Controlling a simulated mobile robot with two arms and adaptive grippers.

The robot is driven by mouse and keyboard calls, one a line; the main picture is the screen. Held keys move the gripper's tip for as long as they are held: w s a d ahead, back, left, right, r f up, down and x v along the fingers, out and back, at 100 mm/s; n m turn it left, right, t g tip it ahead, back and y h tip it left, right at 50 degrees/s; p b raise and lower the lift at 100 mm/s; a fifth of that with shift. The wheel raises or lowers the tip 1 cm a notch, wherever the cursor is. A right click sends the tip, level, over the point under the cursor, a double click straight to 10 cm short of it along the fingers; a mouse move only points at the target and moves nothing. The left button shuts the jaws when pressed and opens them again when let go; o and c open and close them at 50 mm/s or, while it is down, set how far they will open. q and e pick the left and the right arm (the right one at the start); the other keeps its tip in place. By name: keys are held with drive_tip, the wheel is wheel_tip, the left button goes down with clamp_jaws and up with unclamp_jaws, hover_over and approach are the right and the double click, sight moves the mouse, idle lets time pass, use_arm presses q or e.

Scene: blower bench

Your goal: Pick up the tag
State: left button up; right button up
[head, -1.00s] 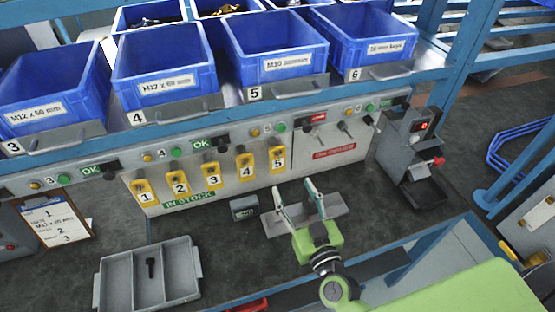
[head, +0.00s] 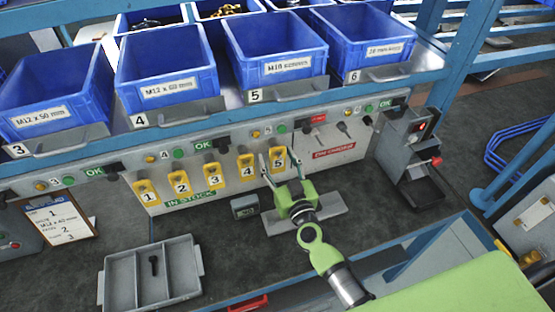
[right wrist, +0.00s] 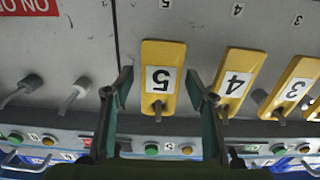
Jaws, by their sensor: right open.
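Several yellow number tags hang on pegs on the grey panel above the green IN STOCK label. Tag 5 (head: 277,160) is the rightmost in the head view. My right gripper (head: 277,158) is open in front of it. In the right wrist view, tag 5 (right wrist: 160,80) appears upside down, and the open fingers of the right gripper (right wrist: 160,88) stand on either side of it, with gaps showing. Tag 4 (right wrist: 238,85) is close beside one finger. Nothing is held. My left gripper is not in view.
Tags 1 (head: 145,190), 2 and 3 hang further left. Blue bins (head: 275,55) stand on the shelf above. A grey divided tray (head: 122,283) lies on the bench.

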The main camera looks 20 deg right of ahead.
drive_tip(key=shift+s, duration=0.1)
drive_tip(key=c, duration=1.1)
drive_tip(key=shift+c, duration=0.2)
drive_tip(key=shift+r, duration=0.15)
drive_tip(key=shift+r, duration=0.15)
drive_tip(key=s+r+b, duration=0.1)
drive_tip(key=s, duration=1.7)
drive_tip(key=shift+d+b, duration=0.3)
drive_tip(key=s, duration=0.7)
drive_tip(key=shift+s+d, duration=0.15)
drive_tip(key=shift+s, duration=0.1)
